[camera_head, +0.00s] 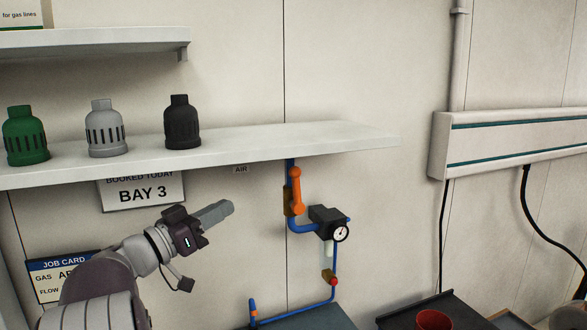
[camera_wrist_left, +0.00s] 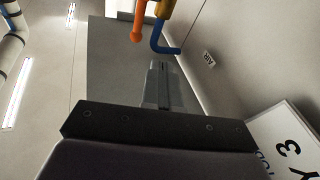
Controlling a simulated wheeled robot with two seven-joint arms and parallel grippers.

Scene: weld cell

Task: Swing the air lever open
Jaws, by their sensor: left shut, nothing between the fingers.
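The orange air lever (camera_head: 296,190) sits upright on the blue pipe (camera_head: 306,227), just below the shelf edge in the head view. It lies in line with the pipe's vertical run. In the left wrist view the lever (camera_wrist_left: 138,20) shows at the top, beyond the fingertips. My left gripper (camera_head: 228,208) is shut and empty, to the left of the lever and apart from it. Its fingers (camera_wrist_left: 160,75) point toward the lever side. An AIR label (camera_head: 241,169) is on the wall left of the lever. My right gripper is not in view.
The shelf (camera_head: 300,139) overhangs the lever and holds a green, a grey and a black cap. A dark regulator with a gauge (camera_head: 340,233) sits right of the lever. The BAY 3 sign (camera_head: 143,192) is on the wall behind my left arm. A red cup (camera_head: 433,319) stands lower right.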

